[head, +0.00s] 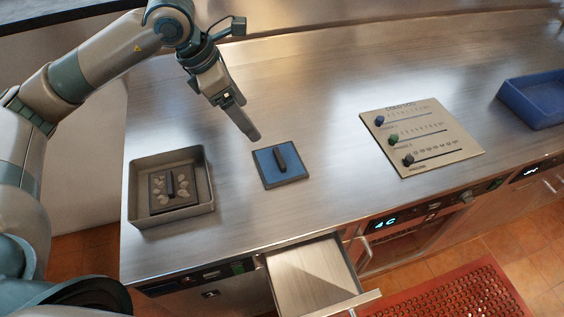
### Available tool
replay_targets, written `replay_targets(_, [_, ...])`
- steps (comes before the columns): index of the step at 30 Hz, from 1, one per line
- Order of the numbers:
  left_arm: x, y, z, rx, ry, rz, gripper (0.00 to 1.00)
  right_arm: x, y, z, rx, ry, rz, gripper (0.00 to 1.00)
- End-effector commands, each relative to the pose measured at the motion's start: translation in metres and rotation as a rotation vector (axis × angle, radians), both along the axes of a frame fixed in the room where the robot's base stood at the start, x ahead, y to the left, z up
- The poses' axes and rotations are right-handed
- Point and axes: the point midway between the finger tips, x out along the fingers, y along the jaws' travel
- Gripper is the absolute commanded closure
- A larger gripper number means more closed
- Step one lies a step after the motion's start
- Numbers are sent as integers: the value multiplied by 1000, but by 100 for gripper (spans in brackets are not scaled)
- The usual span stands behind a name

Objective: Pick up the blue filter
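The blue filter (266,164) is a flat blue square with a dark rim and a raised dark handle bar in its middle. It lies flat on the steel counter. My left gripper (250,136) is above and just behind the filter, pointing down towards it, apart from the handle. Its fingers appear as one narrow shape from this angle, so I cannot tell whether they are open or shut. I see nothing held in it. My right gripper is not in view.
A grey tray (209,207) with a dark, dirty filter (158,202) inside stands at the left. A slider panel (440,157) and a blue bin (507,101) are at the right. An open drawer (312,277) juts out in front. Counter around the blue filter is clear.

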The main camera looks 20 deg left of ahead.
Motion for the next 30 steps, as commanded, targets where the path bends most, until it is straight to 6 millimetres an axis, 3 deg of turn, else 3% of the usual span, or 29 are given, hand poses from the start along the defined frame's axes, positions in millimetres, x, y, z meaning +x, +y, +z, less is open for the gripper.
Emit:
replay_targets(10, [4, -6, -14, 0, 4, 1, 20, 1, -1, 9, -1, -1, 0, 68])
replay_targets(24, [21, -31, -87, 0, 5, 1, 20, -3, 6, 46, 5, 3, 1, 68])
replay_targets(30, [27, -38, -108, 0, 2, 2, 20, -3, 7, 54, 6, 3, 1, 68])
